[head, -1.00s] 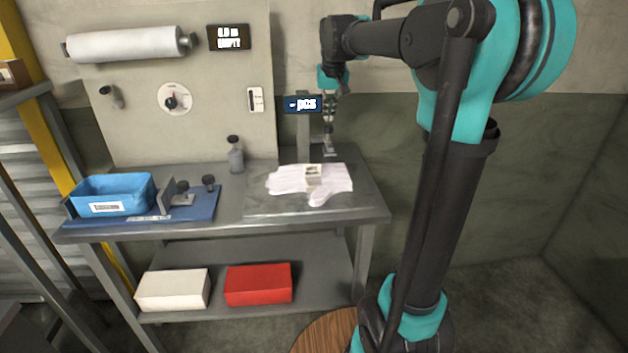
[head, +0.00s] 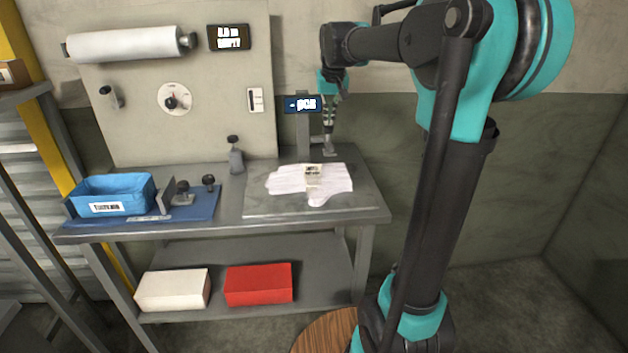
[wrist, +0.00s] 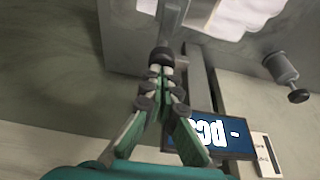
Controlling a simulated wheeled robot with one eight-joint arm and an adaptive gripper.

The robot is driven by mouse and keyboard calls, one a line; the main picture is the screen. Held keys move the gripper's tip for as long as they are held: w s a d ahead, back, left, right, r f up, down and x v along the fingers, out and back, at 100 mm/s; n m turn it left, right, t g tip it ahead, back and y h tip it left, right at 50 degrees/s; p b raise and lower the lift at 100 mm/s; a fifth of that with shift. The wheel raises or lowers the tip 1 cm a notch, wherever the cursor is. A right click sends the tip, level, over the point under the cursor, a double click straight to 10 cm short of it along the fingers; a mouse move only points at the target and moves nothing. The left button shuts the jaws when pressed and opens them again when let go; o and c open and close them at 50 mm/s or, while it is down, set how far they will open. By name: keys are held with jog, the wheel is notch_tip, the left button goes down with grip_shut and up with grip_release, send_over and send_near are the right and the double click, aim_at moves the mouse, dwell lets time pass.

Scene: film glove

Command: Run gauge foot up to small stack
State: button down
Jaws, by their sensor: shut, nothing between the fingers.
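A small stack of white gloves (head: 285,182) lies on the bench's right part, with a pale band or block (head: 313,172) on it. Behind it stands a gauge post with a dark display reading "- pcs" (head: 303,104); the display also shows in the wrist view (wrist: 222,136). A grey foot (head: 330,153) sits low beside the post, just behind the stack. My gripper (head: 329,128) points down above the foot, its fingers together and empty. In the wrist view its fingertips (wrist: 161,72) meet near a dark round knob (wrist: 161,57). Whether they touch it, I cannot tell.
A blue bin (head: 112,194) and small dark-handled tools stand on a blue mat (head: 207,205) at the left. A grey bottle-like fixture (head: 236,158) stands by the back panel. White (head: 172,290) and red (head: 258,284) boxes lie on the lower shelf. The bench between mat and gloves is clear.

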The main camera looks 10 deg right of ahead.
aim_at(329, 133)
jog(key=shift+f, duration=3.15)
jog(key=shift+r, duration=0.1)
notch_tip(329, 133, up, 14)
dwell(1.5)
